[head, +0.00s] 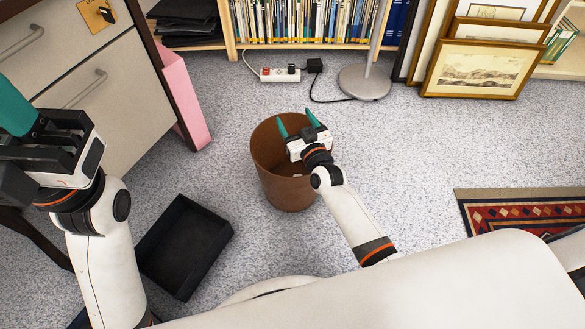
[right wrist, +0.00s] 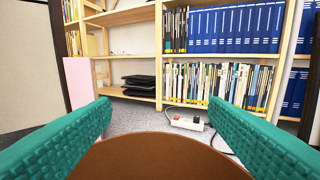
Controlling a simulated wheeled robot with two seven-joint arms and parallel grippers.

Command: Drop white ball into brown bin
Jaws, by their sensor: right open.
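The brown bin (head: 272,190) stands upright on the floor in the middle of the head view. My right gripper (head: 298,121) is over the bin's opening, with its teal fingers spread and nothing between them. In the right wrist view the bin's brown rim (right wrist: 160,158) curves below and between the open fingers (right wrist: 158,115). My gripper and wrist hide part of the bin's inside. I cannot make out a white ball in either view. My left gripper (head: 14,110) is at the far left edge, partly cut off, so its opening does not show.
A black open tray (head: 186,245) lies on the floor left of the bin. A drawer cabinet (head: 110,90) stands at left. Behind are a power strip (head: 280,75), a lamp base (head: 365,82) and bookshelves. Framed prints (head: 485,70) lean at right, near a patterned rug (head: 525,215).

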